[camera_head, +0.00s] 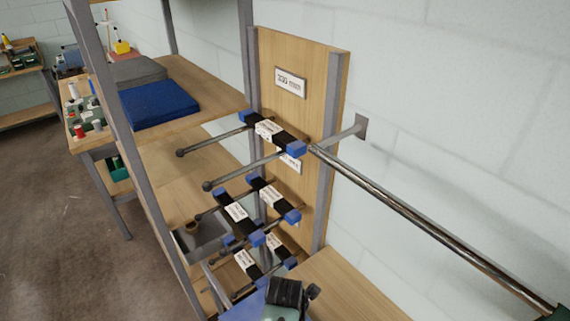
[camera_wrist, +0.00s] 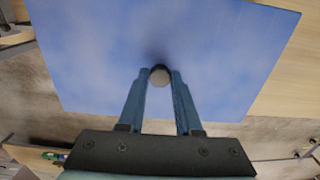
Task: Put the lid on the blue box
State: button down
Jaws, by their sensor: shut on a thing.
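In the wrist view a flat blue panel, which looks like the lid (camera_wrist: 215,50), fills most of the upper picture. The two blue fingers of my gripper (camera_wrist: 160,78) close on this knob, one on each side. In the head view a small part of the lid (camera_head: 243,305) shows at the bottom edge, beside my dark wrist. The fingertips are hidden there. I cannot make out the blue box in either view; the lid hides much of what lies beyond it in the wrist view.
A wooden rack panel (camera_head: 330,75) carries metal rods with several black, blue-ended labelled bundles. A long metal bar (camera_head: 420,220) crosses on the right. Folded blue cloth (camera_head: 158,103) lies on the shelf at left. A wooden surface (camera_head: 345,290) at bottom right looks clear.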

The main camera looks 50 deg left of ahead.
jog(key=shift+c, duration=0.2)
grip_release()
dwell(0.4)
jog(key=shift+r+p, duration=3.55)
grip_shut()
